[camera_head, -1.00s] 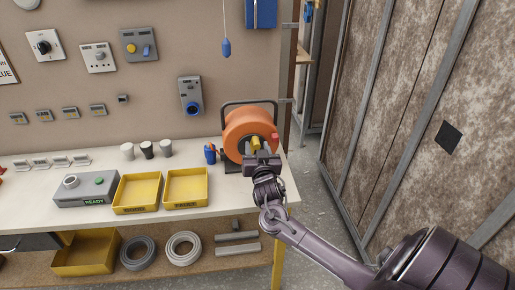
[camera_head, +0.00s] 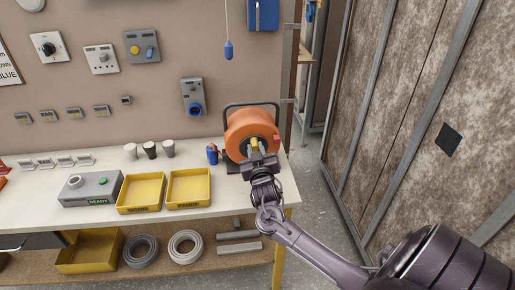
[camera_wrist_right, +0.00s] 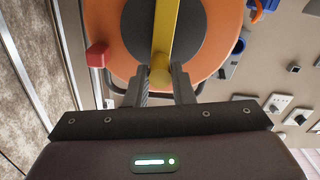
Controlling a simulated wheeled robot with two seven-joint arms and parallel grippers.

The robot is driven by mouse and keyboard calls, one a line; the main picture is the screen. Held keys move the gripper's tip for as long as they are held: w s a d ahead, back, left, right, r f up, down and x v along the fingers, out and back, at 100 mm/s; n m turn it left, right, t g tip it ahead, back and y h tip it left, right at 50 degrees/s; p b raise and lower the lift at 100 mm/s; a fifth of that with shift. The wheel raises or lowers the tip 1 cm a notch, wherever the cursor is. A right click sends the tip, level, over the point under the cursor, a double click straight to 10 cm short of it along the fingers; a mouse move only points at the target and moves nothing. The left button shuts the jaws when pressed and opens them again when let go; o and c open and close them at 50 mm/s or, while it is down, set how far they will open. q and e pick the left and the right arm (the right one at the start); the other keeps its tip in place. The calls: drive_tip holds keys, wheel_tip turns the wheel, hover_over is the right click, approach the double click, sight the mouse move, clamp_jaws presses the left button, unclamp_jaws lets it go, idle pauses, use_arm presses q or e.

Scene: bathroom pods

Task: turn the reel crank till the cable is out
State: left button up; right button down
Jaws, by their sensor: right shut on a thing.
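The orange cable reel (camera_head: 240,132) stands in a dark frame at the right end of the workbench. Its yellow crank (camera_head: 254,141) is on the front face, partly hidden by my gripper. My right gripper (camera_head: 257,150) is shut on the crank's knob. In the right wrist view the yellow crank arm (camera_wrist_right: 166,28) runs up across the dark hub, and its round knob (camera_wrist_right: 159,74) sits between my fingertips (camera_wrist_right: 161,84). A red block (camera_wrist_right: 97,54) shows at the reel's edge. A blue plug (camera_head: 212,154) is beside the reel. My left gripper is out of view.
Yellow bins (camera_head: 188,188) and a grey box with a green READY label (camera_head: 91,190) stand on the bench (camera_head: 40,211). Cable coils (camera_head: 185,248) lie on the shelf below. A blue wall socket (camera_head: 194,97) is above. A rough wall panel (camera_head: 420,90) is at the right.

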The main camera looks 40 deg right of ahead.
drive_tip(key=c, duration=1.3)
unclamp_jaws()
drive_tip(key=shift+o, duration=0.2)
drive_tip(key=b+v, duration=0.1)
drive_tip(key=v, duration=0.6)
drive_tip(key=shift+s+a+b, duration=0.2)
drive_tip(key=shift+s+b, duration=0.15)
drive_tip(key=shift+b, duration=0.05)
